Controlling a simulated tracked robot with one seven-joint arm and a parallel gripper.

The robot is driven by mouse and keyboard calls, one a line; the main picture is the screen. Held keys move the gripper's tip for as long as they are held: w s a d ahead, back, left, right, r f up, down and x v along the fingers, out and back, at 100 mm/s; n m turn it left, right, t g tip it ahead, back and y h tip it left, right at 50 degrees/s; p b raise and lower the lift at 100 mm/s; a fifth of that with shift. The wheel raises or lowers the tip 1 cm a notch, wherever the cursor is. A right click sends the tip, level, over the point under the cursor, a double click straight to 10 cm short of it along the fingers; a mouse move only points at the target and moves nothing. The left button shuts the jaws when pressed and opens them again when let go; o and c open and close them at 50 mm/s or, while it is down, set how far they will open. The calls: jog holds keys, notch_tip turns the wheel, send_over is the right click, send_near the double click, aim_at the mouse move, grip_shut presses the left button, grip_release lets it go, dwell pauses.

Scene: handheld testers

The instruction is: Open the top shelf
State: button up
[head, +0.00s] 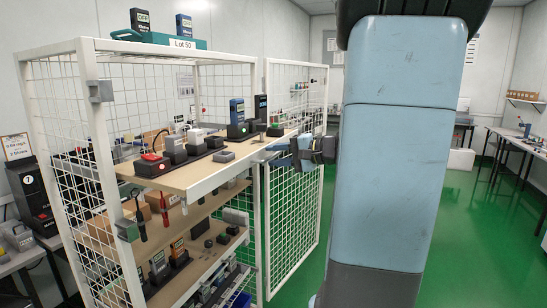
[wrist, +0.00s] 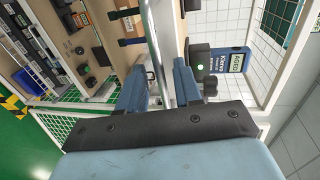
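The top shelf (head: 205,178) is a wooden board with a white front edge in a white wire-mesh cabinet. It projects forward past the cabinet's front posts and carries several testers. My gripper (head: 303,150) is at the shelf's front right end in the head view, partly hidden by my arm. In the wrist view, the two blue fingers of my gripper (wrist: 160,92) stand apart on either side of a metal bar (wrist: 152,45) running along the shelf front. A narrow gap seems to show beside the bar; firm contact cannot be made out.
A mesh door (head: 290,215) stands open at the cabinet's right. Lower shelves (head: 205,255) hold more devices. A blue tester (wrist: 229,60) and a black unit with a green light (wrist: 200,62) are close to my fingers. Green floor (head: 465,230) is clear at right.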

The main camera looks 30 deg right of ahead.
jog(key=shift+s+d+r, duration=0.1)
jog(key=shift+s+d, duration=0.05)
jog(key=v, duration=1.3)
jog(key=shift+s, duration=0.15)
jog(key=shift+d, duration=0.1)
jog(key=s+a+f+n+g+h, duration=0.2)
jog(key=s+a+n+h, duration=0.1)
jog(key=a, duration=0.4)
jog(key=s+a+f+n+g+h, duration=0.2)
jog(key=s+a+n+h, duration=0.1)
jog(key=a, duration=0.5)
jog(key=s+a+f+n+g+h, duration=0.2)
jog(key=s+a+n+g+h, duration=0.1)
jog(key=a, duration=0.5)
jog(key=shift+s+n, duration=0.65)
jog(key=shift+n, duration=0.25)
